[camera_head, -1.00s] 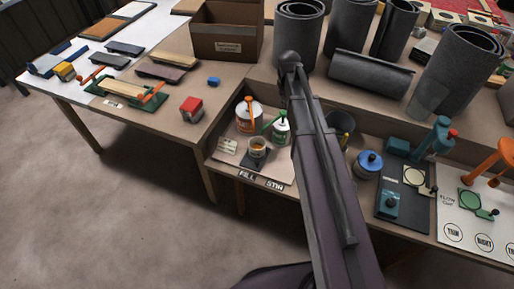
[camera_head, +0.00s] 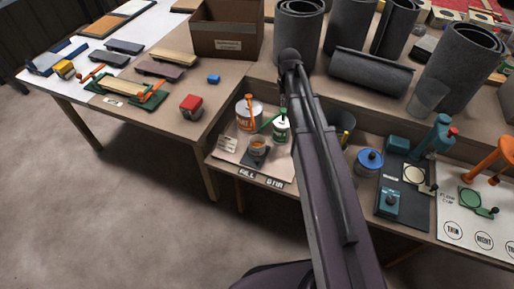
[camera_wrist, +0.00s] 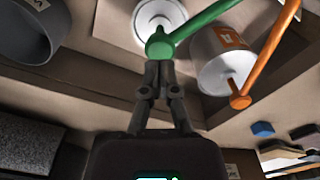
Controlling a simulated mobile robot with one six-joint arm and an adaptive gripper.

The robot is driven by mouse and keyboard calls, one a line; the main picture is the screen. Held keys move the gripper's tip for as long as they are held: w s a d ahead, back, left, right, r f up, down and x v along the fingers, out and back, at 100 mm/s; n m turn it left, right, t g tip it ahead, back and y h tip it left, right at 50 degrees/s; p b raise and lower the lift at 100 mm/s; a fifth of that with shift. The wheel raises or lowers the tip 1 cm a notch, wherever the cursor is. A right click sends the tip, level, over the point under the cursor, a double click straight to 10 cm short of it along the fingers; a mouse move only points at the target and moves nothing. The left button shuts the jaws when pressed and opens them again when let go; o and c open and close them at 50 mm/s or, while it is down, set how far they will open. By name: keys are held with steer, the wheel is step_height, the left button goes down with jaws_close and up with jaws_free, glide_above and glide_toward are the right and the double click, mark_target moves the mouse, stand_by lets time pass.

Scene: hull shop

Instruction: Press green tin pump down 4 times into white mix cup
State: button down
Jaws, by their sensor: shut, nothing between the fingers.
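The green tin (camera_head: 281,132) is a white can with a green label and a green pump, standing in the tray at the bench front. In the wrist view its green pump head (camera_wrist: 160,46) is at the tips of my gripper (camera_wrist: 158,66), which is shut and empty. The tips look to be at or touching the head; contact is not certain. My arm hides most of the gripper in the head view.
An orange-labelled tin (camera_head: 248,117) with an orange pump stands close to the green tin; it also shows in the wrist view (camera_wrist: 222,58). A dark bucket (camera_head: 342,126) and a blue-lidded can (camera_head: 369,160) are to the right. A cardboard box (camera_head: 228,40) stands behind.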

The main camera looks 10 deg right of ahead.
mark_target(284, 110)
steer(key=shift+f+b, duration=1.75)
steer(key=shift+f, duration=0.05)
steer(key=shift+r, duration=0.25)
steer(key=shift+r+p, duration=1.75)
steer(key=shift+p, duration=0.25)
steer(key=shift+f+b, duration=1.8)
steer(key=shift+r+p, duration=1.8)
steer(key=shift+r+p, duration=3)
